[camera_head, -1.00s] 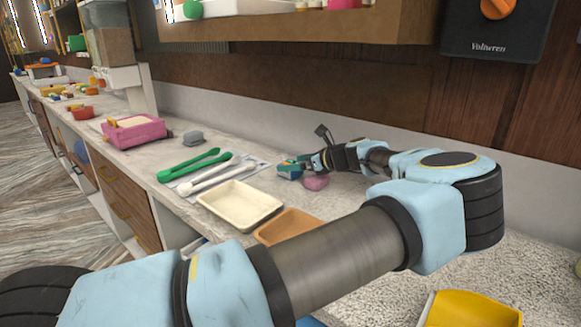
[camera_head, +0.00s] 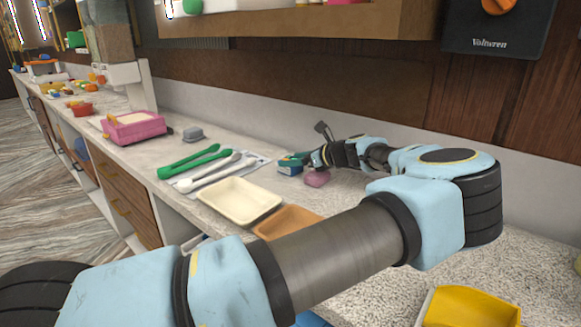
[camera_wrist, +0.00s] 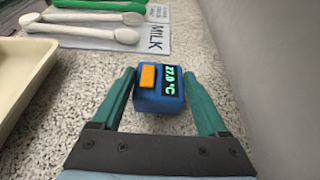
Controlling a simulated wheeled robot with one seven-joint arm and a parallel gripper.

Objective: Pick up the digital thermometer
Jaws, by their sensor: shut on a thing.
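The digital thermometer (camera_wrist: 160,92) is a small blue block with an orange button and a lit green readout of about 27.0 °C. It sits between the two green fingers of my gripper (camera_wrist: 162,100) in the wrist view, and the gripper is shut on it. In the head view the thermometer (camera_head: 290,166) shows at the tip of my gripper (camera_head: 298,159), over the counter near the wall. I cannot tell whether its base touches the counter.
A pink item (camera_head: 317,178) lies close to the gripper. A cream tray (camera_head: 240,200) and an orange-brown tray (camera_head: 288,222) lie nearer the counter's front edge. Green tongs (camera_head: 188,162) and white tongs (camera_wrist: 85,30) lie beyond, by a MILK label (camera_wrist: 158,36). The wall is close on the right.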

